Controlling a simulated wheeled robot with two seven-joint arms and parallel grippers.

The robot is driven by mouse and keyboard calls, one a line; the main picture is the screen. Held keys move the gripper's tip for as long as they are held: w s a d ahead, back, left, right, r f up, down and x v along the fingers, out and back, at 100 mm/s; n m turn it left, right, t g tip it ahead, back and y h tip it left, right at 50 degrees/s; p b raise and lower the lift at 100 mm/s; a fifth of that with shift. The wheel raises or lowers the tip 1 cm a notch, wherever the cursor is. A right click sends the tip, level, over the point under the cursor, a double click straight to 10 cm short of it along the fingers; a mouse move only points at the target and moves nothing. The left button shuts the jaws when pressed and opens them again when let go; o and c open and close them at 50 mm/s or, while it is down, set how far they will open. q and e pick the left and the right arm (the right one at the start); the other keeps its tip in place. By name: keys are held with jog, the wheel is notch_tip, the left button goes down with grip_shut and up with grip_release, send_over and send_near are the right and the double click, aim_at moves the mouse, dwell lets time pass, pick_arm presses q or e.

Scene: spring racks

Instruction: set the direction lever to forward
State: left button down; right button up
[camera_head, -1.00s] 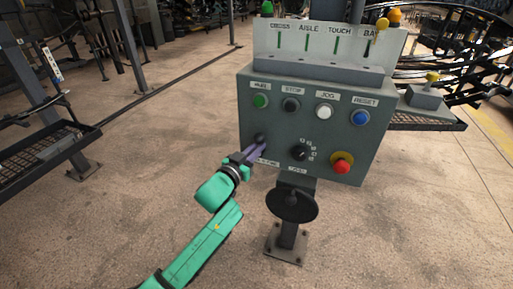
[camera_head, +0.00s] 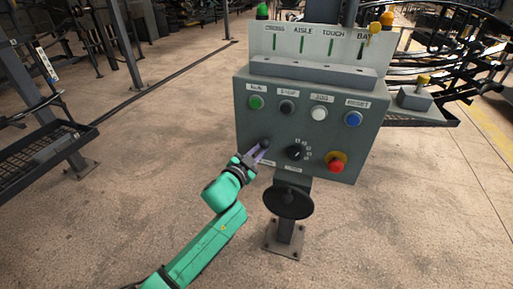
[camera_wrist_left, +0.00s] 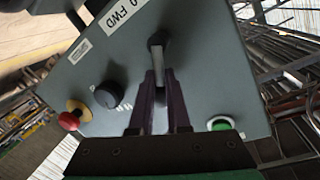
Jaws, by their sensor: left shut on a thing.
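The direction lever (camera_wrist_left: 157,50) is a dark handle on the grey control box (camera_head: 372,150), at the lower left of its face in the head view. In the left wrist view a white label reading "0 FWD" (camera_wrist_left: 124,17) sits beside the lever. My left gripper (camera_head: 262,148) reaches the lever from the lower left. In the wrist view its two purple fingers (camera_wrist_left: 160,85) are closed around the lever's lower end. The fingers hide part of the lever in the head view, so its exact setting is hard to read. My right gripper is not in view.
The box carries a green button (camera_head: 256,102), a black one, a white one (camera_head: 319,114), a blue one (camera_head: 353,119), a rotary knob (camera_head: 296,152) and a red emergency stop (camera_head: 336,164). A round black disc (camera_head: 289,202) is on the pedestal below. Racks stand left and right.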

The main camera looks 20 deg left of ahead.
pick_arm(q)
jog(key=shift+w+d+r+m, duration=0.1)
jog(key=shift+d+r+m, duration=0.15)
jog(key=shift+r+m, duration=0.3)
jog(key=shift+f, duration=0.15)
jog(key=c, duration=0.8)
grip_release()
jog(key=shift+c, duration=0.2)
jog(key=shift+d+f, duration=0.1)
jog(key=shift+f, duration=0.1)
jog(key=b+v, duration=0.2)
jog(key=v, duration=1.2)
jog(key=shift+s, duration=0.4)
